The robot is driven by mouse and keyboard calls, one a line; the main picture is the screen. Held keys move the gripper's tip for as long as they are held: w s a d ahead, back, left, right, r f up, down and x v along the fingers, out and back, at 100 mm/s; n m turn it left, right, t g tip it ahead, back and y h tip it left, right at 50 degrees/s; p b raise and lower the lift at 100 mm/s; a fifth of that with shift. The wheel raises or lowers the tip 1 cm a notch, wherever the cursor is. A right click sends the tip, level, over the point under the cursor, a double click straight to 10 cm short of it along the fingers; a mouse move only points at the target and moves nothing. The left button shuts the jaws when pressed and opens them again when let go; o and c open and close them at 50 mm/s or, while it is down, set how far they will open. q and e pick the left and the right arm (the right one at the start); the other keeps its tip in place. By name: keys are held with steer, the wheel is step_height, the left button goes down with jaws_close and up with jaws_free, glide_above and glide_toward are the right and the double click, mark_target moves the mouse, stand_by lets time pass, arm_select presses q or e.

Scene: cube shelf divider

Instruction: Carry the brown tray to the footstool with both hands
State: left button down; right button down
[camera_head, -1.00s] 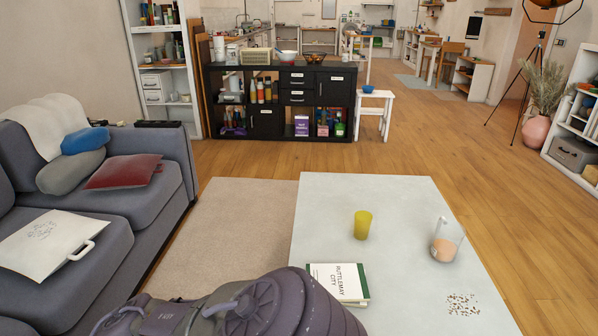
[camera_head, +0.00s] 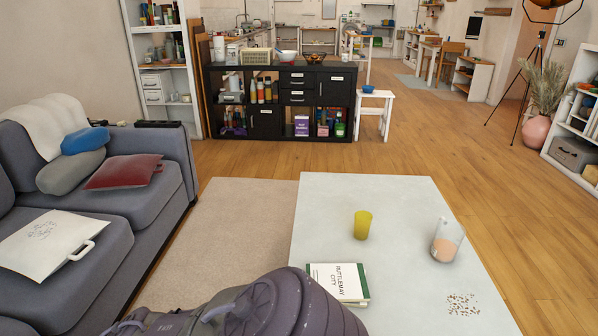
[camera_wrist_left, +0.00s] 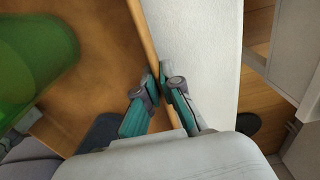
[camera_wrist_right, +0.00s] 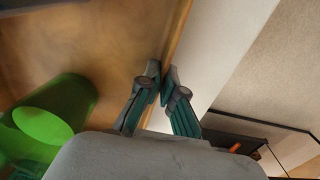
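The brown tray shows in the left wrist view (camera_wrist_left: 103,40) and the right wrist view (camera_wrist_right: 110,50). The head view does not show it. My left gripper (camera_wrist_left: 163,84) has its fingers closed on both sides of one tray rim. My right gripper (camera_wrist_right: 162,80) has its fingers closed on a rim in the same way. A bright green cup-like object stands on the tray, seen large and blurred in the left wrist view (camera_wrist_left: 35,55) and also in the right wrist view (camera_wrist_right: 50,112). I cannot make out a footstool for certain.
A pale table (camera_head: 400,215) carries a yellow cup (camera_head: 362,225), a clear jug (camera_head: 446,240), a book (camera_head: 338,284) and crumbs. A grey sofa (camera_head: 150,205) stands left, with a beige rug (camera_head: 235,220) between. A white stool (camera_head: 374,102) holds a blue bowl. Wood floor beyond is open.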

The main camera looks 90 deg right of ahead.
arm_select(q)
steer(key=shift+f, duration=0.3)
arm_select(e)
steer(key=shift+f, duration=0.35)
arm_select(q)
steer(key=c, duration=1.7)
jaws_free()
arm_select(e)
steer(key=c, duration=1.7)
jaws_free()
steer(key=shift+r, duration=0.1)
arm_select(q)
steer(key=o, duration=0.5)
steer(key=c, duration=0.5)
arm_select(e)
steer(key=shift+o, duration=0.2)
steer(key=o, duration=0.5)
steer(key=c, duration=0.6)
steer(key=shift+o, duration=0.2)
